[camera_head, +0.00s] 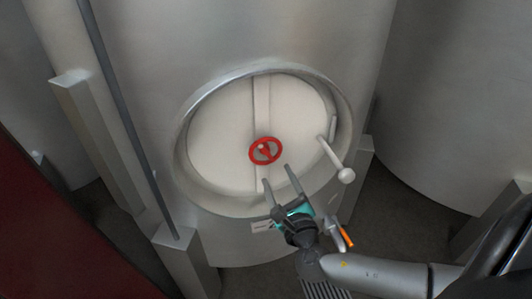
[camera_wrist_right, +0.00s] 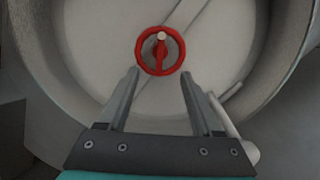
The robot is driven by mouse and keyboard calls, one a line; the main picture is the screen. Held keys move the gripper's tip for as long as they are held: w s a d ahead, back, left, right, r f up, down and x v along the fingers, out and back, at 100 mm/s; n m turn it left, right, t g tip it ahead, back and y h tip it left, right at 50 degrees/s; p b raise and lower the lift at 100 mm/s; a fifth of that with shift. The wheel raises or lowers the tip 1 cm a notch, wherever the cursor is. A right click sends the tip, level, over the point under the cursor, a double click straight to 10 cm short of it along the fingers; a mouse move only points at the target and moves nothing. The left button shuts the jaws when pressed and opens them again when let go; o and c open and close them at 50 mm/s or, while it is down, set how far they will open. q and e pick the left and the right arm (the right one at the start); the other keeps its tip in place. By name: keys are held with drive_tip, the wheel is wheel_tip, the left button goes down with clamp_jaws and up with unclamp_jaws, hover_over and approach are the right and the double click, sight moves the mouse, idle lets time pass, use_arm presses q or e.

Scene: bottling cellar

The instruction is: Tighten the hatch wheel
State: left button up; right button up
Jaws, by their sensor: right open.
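The red hatch wheel (camera_head: 266,151) sits at the middle of a pale round hatch door (camera_head: 218,140) on a steel tank. A light knob shows on the wheel. My right gripper (camera_head: 276,174) is open and empty, just below the wheel in the head view. In the right wrist view the wheel (camera_wrist_right: 160,51) is ahead of the open fingertips (camera_wrist_right: 159,72), which look apart from it. My left gripper is not in view.
A lever with a white ball end (camera_head: 346,175) stands out at the hatch's right side. A raised metal rim (camera_head: 181,150) surrounds the door. A small valve with an orange handle (camera_head: 346,237) is below right, close to my right arm. A vertical pipe (camera_head: 120,105) runs at left.

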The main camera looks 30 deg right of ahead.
sight(267, 154)
drive_tip(key=b+x, duration=0.1)
drive_tip(key=x, duration=1)
clamp_jaws()
idle(0.3)
